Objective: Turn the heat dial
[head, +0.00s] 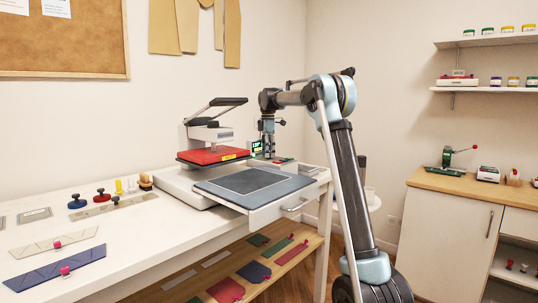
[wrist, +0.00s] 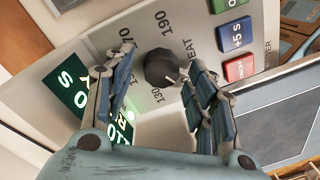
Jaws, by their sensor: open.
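The heat dial is a round black knob (wrist: 161,67) on a light grey control panel (wrist: 200,18) in the wrist view. A pale mark shows on its lower right edge. Printed numbers, including 190, surround it, and some are partly covered by my fingers. My gripper (wrist: 159,58) is open, with one finger on each side of the dial; gaps show between the fingers and the knob, and contact is not visible. In the head view my gripper (head: 268,153) points down beside the heat press (head: 212,156), over the small panel; the dial cannot be made out there.
Green lit displays (wrist: 66,92) and blue, green and red buttons (wrist: 238,68) flank the dial. In the head view, the press's grey lower plate (head: 250,183) is pulled out toward the front. Stamps (head: 101,195) and fabric pieces (head: 60,267) lie left on the white table.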

